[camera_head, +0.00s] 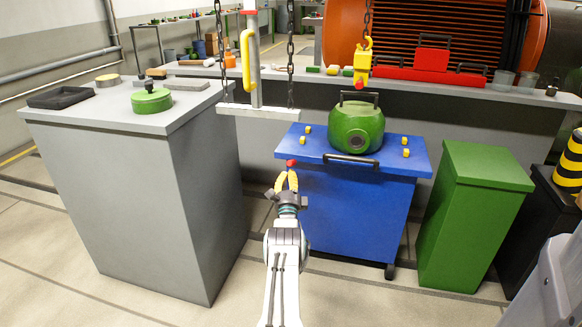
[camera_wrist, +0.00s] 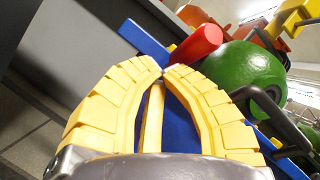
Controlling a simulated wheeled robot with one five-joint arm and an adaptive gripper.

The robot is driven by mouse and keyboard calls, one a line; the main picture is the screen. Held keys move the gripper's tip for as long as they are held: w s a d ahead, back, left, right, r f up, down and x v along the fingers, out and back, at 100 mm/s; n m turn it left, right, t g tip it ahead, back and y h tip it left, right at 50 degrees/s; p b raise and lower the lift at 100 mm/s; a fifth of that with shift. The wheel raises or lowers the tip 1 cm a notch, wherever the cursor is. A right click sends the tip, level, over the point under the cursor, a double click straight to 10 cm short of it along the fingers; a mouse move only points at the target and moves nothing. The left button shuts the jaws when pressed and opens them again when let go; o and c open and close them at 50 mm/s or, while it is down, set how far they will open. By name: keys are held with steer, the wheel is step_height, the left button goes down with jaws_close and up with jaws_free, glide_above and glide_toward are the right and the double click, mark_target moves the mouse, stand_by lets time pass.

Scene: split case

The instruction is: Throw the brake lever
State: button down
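A red grip (camera_head: 291,163), which I take for the brake lever's end, stands at the left edge of the blue cart (camera_head: 315,178). The red grip shows large in the wrist view (camera_wrist: 196,44), just beyond my fingertips. A thin yellow rod (camera_wrist: 152,120) runs below, between my fingers; its join to the red grip is hidden by the tips. My gripper (camera_head: 287,174) has yellow fingers, and their tips meet in the wrist view (camera_wrist: 161,69) with no clear gap. The tips are beside the red grip; I cannot tell whether they touch it.
A green round casing (camera_head: 356,128) with a black handle sits on the cart. A grey cabinet (camera_head: 130,190) stands left and a green bin (camera_head: 472,215) right. A grey hanging beam (camera_head: 255,112) on chains and a yellow hook block (camera_head: 362,65) hang above. Floor in front is clear.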

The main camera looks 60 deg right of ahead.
steer(key=shift+d+r, duration=0.1)
steer(key=shift+r, duration=0.05)
stand_by(0.5)
steer(key=shift+d+r+b, duration=0.1)
steer(key=shift+r+b, duration=0.15)
steer(key=shift+b, duration=0.1)
steer(key=shift+d+r, duration=0.3)
steer(key=shift+r, duration=0.45)
stand_by(1.0)
steer(key=shift+f+b, duration=0.15)
steer(key=shift+b, duration=0.15)
steer(key=shift+a+f+b, duration=0.15)
steer(key=shift+a+f, duration=0.1)
steer(key=shift+f, duration=0.25)
steer(key=shift+a+f+b, duration=0.15)
steer(key=shift+a+f, duration=0.05)
steer(key=shift+f, duration=0.3)
steer(key=shift+s+f, duration=0.1)
steer(key=f+b, duration=0.1)
steer(key=a+f+b, duration=0.1)
steer(key=f, duration=0.1)
steer(key=a+f+b, duration=0.1)
steer(key=shift+s+f+b, duration=0.15)
steer(key=shift+s+b, duration=0.1)
steer(key=shift+b, duration=0.1)
